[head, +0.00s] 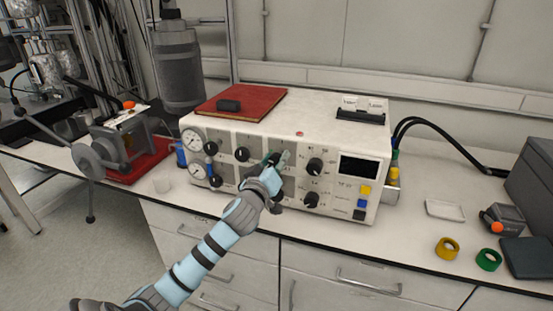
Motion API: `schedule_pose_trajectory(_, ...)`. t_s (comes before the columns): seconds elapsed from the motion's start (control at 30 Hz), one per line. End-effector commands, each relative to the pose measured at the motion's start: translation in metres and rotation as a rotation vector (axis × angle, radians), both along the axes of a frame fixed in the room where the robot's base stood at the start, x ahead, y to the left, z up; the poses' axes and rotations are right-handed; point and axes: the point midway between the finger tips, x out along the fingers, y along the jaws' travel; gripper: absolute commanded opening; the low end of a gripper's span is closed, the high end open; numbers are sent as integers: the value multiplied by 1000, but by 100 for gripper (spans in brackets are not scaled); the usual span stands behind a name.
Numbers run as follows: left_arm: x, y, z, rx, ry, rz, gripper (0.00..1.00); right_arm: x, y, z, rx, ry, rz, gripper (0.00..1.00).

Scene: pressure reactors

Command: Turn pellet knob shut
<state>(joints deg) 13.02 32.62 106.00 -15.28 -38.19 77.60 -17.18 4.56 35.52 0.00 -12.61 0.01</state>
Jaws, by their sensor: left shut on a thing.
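A white control box (335,131) stands on the bench, with several black knobs, two round gauges, a dark display and coloured buttons on its front panel. My left gripper (276,160) is at the middle of this panel, shut on a knob that its fingers and wrist mostly hide. Which way this knob points cannot be seen. Other black knobs show beside it, one to the left (242,154) and two to the right, upper (314,166) and lower (311,200). Labels are too small to read. My right gripper is not in view.
A red book (258,101) with a small black object lies on top of the box. Yellow tape (447,248), green tape (489,260) and a white dish (445,210) lie to the right. A red-based device (127,150) stands left.

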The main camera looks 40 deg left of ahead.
Motion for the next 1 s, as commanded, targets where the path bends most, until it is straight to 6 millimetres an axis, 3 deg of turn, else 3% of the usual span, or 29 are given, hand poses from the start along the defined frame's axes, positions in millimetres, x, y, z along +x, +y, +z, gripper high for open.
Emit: schedule_pose_trajectory(1.0, 0, 0, 2, 899, 315, 0, 7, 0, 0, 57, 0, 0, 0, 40)
